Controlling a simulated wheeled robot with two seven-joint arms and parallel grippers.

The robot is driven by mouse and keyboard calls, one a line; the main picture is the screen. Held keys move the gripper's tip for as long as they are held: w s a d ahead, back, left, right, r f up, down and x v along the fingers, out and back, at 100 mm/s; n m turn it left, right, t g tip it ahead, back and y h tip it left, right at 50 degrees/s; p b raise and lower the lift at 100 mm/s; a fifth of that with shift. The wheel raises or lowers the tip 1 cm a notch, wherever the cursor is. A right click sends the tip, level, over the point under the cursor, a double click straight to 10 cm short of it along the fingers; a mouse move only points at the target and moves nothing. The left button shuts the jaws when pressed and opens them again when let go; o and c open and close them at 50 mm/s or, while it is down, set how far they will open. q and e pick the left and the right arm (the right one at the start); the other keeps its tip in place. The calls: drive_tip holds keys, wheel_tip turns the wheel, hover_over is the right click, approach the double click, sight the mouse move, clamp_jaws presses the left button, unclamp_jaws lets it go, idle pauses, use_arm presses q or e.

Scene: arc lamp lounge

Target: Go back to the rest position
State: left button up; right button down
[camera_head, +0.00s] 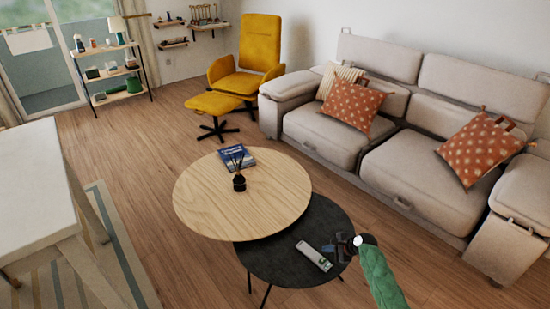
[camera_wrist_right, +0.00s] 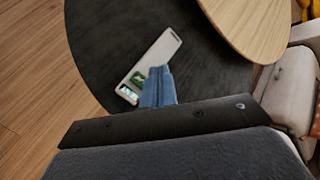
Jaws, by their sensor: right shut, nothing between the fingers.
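My right gripper (camera_head: 345,246) comes in from the lower right on a green-sleeved arm, over the right part of the black round table (camera_head: 283,264). In the right wrist view its blue fingers (camera_wrist_right: 158,88) are together with nothing between them. A white remote-like object (camera_head: 314,256) with a green patch lies on the black table, just left of the gripper in the head view. It also shows in the right wrist view (camera_wrist_right: 160,55), partly behind the fingers. My left gripper is not in view.
A higher round wooden table (camera_head: 215,205) overlaps the black one and holds a blue book (camera_head: 237,158) and a dark diffuser cup (camera_head: 239,183). A beige sofa (camera_head: 420,170) stands to the right. A white table (camera_head: 35,180) is at left.

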drive_tip(key=n, duration=0.1)
drive_tip(key=s+n+g, duration=0.1)
drive_tip(key=shift+s+f+n, duration=0.15)
drive_tip(key=shift+f+n, duration=0.25)
wheel_tip(320, 180, up, 13)
drive_tip(key=s+a+n+h, duration=0.1)
drive_tip(key=a+n+h, duration=0.15)
drive_tip(key=n, duration=0.85)
drive_tip(key=s+a+r+n+h, duration=0.15)
drive_tip(key=s+r+n, duration=0.25)
drive_tip(key=s+r, duration=0.4)
drive_tip(key=s+a+r+h, duration=0.1)
drive_tip(key=s+a, duration=0.1)
drive_tip(key=s, duration=1.2)
drive_tip(key=s+a+r+h, duration=0.1)
drive_tip(key=s+a+r, duration=0.1)
drive_tip(key=s, duration=1.1)
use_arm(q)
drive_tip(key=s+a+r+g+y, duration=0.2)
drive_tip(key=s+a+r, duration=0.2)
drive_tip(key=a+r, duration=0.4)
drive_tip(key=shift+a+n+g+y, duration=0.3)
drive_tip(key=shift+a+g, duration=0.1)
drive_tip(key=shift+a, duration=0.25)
use_arm(e)
drive_tip(key=s+f+g, duration=0.3)
drive_tip(key=s+f, duration=0.3)
drive_tip(key=s, duration=0.6)
drive_tip(key=shift+s+a+f+y, duration=0.3)
drive_tip(key=shift+s+a, duration=0.05)
